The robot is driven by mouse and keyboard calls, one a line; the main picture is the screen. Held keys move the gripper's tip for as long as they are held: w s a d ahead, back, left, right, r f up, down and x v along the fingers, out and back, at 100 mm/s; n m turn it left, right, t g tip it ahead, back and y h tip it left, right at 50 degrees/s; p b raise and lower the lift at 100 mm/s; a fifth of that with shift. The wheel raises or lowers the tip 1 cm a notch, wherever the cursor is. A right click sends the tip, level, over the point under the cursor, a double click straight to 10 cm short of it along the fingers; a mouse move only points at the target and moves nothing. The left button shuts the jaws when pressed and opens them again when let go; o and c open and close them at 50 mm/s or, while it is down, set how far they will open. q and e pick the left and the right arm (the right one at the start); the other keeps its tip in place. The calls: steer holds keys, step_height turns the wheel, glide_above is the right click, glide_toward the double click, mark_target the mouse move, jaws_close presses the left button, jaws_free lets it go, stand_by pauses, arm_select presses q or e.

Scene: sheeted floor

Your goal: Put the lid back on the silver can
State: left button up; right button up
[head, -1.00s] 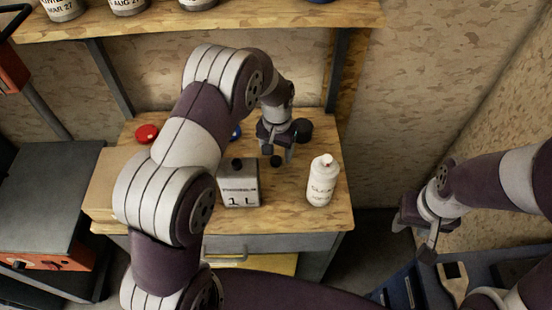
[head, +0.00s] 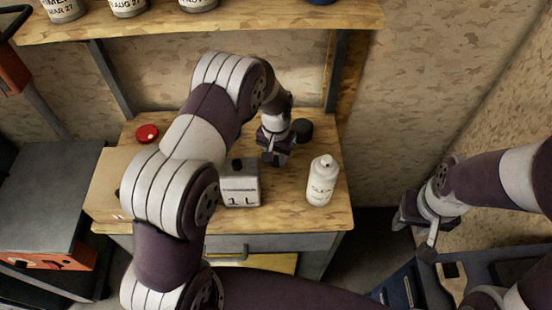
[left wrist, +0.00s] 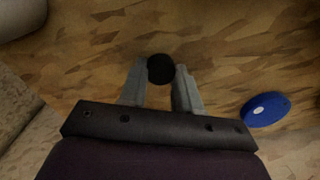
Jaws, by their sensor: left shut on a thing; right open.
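The silver can (head: 240,188), a small square-sided can marked 1 L, stands upright near the bench's front edge in the head view. Its top shows a dark round spot; I cannot tell whether this is an opening or a cap. My left gripper (head: 274,161) is low over the bench, behind and right of the can. In the left wrist view, its fingertips (left wrist: 166,82) are shut on a small round black lid (left wrist: 161,69). My right gripper (head: 416,232) is open and empty at the right, away from the bench.
A white bottle (head: 322,180) stands right of the can. A dark round thing (head: 303,130) is behind it. A red disc (head: 147,134) and a cardboard box (head: 104,190) are at the left. A blue disc (left wrist: 265,109) lies near my left gripper.

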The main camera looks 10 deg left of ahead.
mark_target(276, 159)
arm_select(q)
step_height(276, 159, up, 10)
steer(key=b, duration=0.1)
stand_by(0.4)
